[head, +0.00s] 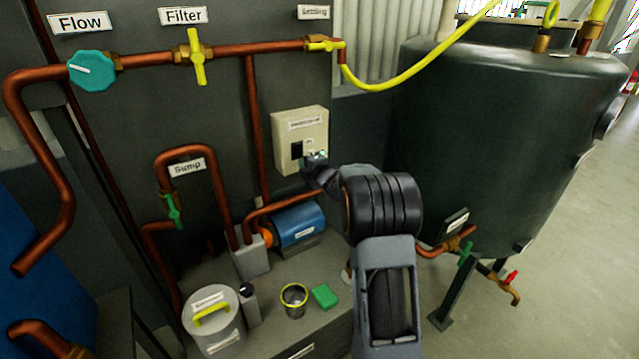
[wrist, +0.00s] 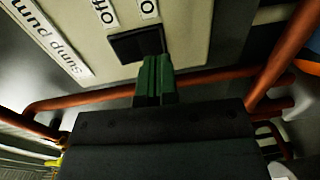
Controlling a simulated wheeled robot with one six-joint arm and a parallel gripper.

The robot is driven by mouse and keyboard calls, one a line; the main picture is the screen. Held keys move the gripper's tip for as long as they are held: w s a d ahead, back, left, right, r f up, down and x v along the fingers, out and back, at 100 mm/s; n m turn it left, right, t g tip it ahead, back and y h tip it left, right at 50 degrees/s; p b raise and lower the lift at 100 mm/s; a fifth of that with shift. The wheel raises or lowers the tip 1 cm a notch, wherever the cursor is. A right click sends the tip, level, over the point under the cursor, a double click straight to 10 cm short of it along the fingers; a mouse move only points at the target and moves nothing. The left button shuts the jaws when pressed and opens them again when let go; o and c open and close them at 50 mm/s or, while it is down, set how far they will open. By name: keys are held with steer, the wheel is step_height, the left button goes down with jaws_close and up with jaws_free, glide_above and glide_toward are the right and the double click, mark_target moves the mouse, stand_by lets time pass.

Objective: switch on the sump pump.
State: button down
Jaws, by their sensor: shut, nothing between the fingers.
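The cream switch box (head: 288,124) is on the dark panel, with a label near its top. A black switch (head: 297,149) is set in its lower part. In the wrist view the box face (wrist: 187,25) and the black switch (wrist: 125,45) show, with an upside-down label (wrist: 48,38) reading "Sump pump". My gripper (head: 313,158) is shut and empty, in front of the box's lower right. In the wrist view its dark green fingertips (wrist: 154,66) overlap the switch's lower edge. I cannot tell whether they touch it. The fingers hide part of the switch, and its setting is unclear.
The blue pump (head: 297,225) sits below the box. A copper pipe (head: 254,120) runs just left of it, and the yellow hose (head: 400,80) hangs at upper right. A dark tank (head: 490,150) stands to the right. A canister (head: 213,325), cup (head: 294,300) and green sponge (head: 325,296) are on the ledge.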

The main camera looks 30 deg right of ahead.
steer(key=s+d+f, duration=0.1)
steer(key=s, duration=1)
steer(key=shift+d+f, duration=0.15)
steer(key=shift+d, duration=0.1)
steer(key=s+d+f+m+g+h, duration=0.3)
steer(key=d+f+m+g+h, duration=0.15)
steer(key=f+m, duration=0.3)
steer(key=s+a+r+m+g+h+p, duration=0.1)
steer(key=s+a+r+m+g+p, duration=0.15)
steer(key=s+m+g+p, duration=0.35)
steer(key=s+a+r+m+g+y+p, duration=0.3)
steer(key=s+a+r+m+p, duration=0.3)
steer(key=s+a+r+p, duration=0.9)
steer(key=s+a+r, duration=0.3)
steer(key=r, duration=0.4)
steer(key=shift+s+a+r, duration=0.15)
steer(key=shift+s+a, duration=0.05)
steer(key=shift+s, duration=0.1)
